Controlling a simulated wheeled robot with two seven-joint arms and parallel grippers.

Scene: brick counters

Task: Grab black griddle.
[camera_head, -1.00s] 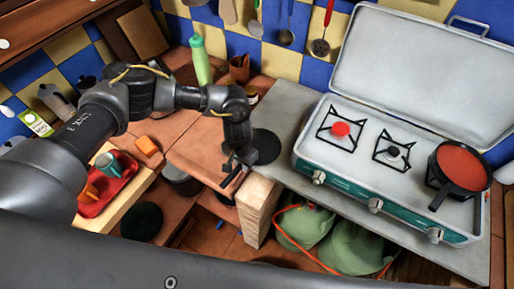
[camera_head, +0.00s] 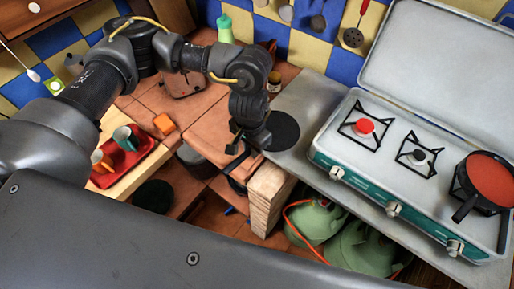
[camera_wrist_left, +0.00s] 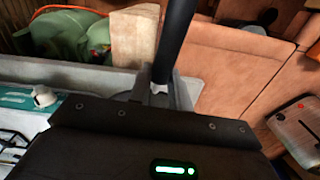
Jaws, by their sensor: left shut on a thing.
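The black griddle (camera_head: 283,131) shows in the head view as a dark round pan at the left end of the grey counter. Its dark handle (camera_head: 238,161) points toward the front left, past the counter edge. My left gripper (camera_head: 246,142) comes down from above and is shut on the handle. In the left wrist view the black handle (camera_wrist_left: 177,38) runs up between the fingers of my left gripper (camera_wrist_left: 160,88). The gripper body hides the round part of the pan there. I cannot tell whether the pan touches the counter. My right gripper is not in view.
A camp stove (camera_head: 395,208) with an open lid stands to the right, with a red-filled pan (camera_head: 488,180) on it. A wooden block (camera_head: 268,200) is below the gripper. Green bags (camera_head: 355,250) lie under the counter. A red tray (camera_head: 128,165) is at left.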

